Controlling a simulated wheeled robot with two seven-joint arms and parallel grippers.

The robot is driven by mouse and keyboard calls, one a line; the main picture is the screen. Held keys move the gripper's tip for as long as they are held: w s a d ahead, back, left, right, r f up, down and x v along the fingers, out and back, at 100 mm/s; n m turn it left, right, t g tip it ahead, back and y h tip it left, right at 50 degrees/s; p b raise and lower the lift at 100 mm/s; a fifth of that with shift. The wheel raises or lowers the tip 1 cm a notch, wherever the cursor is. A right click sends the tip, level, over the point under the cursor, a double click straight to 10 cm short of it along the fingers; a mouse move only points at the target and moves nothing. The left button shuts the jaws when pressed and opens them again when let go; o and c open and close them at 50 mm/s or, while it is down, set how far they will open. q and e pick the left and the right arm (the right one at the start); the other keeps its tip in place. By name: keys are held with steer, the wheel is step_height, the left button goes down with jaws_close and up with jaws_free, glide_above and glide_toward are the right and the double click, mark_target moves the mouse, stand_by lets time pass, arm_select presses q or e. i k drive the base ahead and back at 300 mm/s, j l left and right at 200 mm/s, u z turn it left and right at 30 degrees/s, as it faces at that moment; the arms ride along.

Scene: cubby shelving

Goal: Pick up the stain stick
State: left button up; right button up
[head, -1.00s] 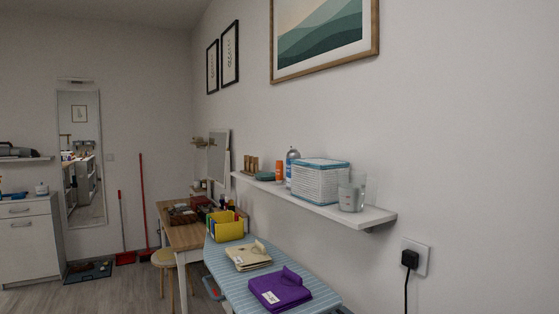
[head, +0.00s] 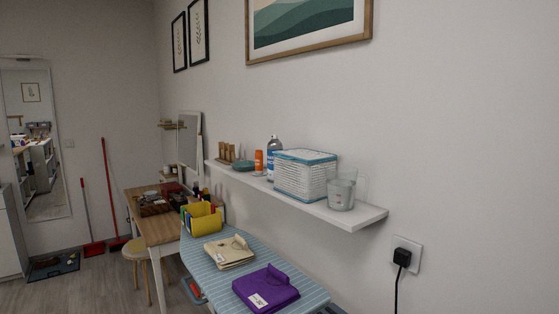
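A small upright orange container (head: 259,161) stands on the white wall shelf (head: 344,216) and looks like the stain stick, but its label is too small to read. A clear bottle with a blue label (head: 272,157) stands close to its right. A low teal item (head: 243,166) lies to its left. Neither of my grippers is in view.
A white and blue basket (head: 306,175) and a glass jug (head: 341,192) fill the shelf's near end. Below stands a striped ironing board (head: 226,276) with a beige folded cloth (head: 229,252), a purple folded cloth (head: 265,289) and a yellow organizer (head: 202,218).

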mark_target(259, 155)
steer(key=i+j+z, duration=0.55)
steer(key=j+z, duration=0.2)
steer(key=j, duration=0.3)
steer(key=i+j+z, duration=0.2)
steer(key=j+z, duration=0.2)
steer(key=j, duration=0.25)
steer(key=j+z, duration=0.35)
steer(key=j, duration=0.3)
steer(key=j+z, duration=0.4)
steer(key=j, duration=0.3)
steer(key=j+z, duration=0.35)
steer(key=j, duration=0.35)
steer(key=k+j+z, duration=0.25)
steer(key=j+z, duration=0.15)
steer(key=j, duration=0.2)
steer(key=k+j+z, duration=0.4)
steer(key=j, duration=0.2)
steer(key=i+j, duration=0.05)
steer(key=i, duration=0.05)
